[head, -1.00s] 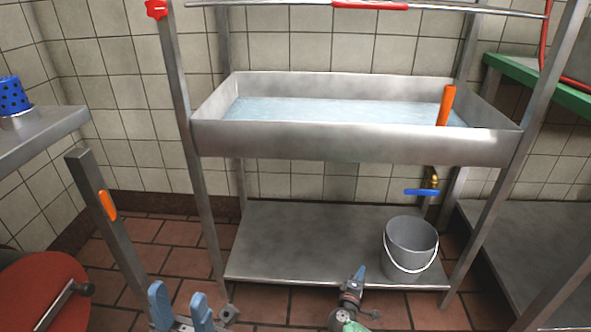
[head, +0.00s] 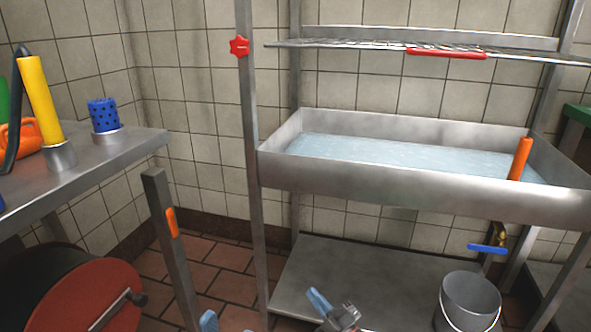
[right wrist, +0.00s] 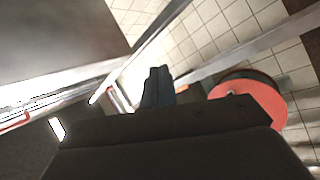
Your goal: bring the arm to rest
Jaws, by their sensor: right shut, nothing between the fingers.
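My right gripper (head: 318,298) is low in the head view, in front of the bottom shelf of the sink stand. Its blue-tipped fingers are together with nothing between them. In the right wrist view the shut fingers (right wrist: 158,84) point into open space. One blue fingertip of my left gripper (head: 208,321) shows at the bottom edge of the head view. The rest of it is outside the picture, so its opening cannot be judged.
A steel sink (head: 420,185) with water stands ahead, with a grey bucket (head: 469,302) at the lower right. A red reel (head: 95,290) is at lower left, beneath a steel table (head: 110,152). Tiled floor (head: 215,265) shows between.

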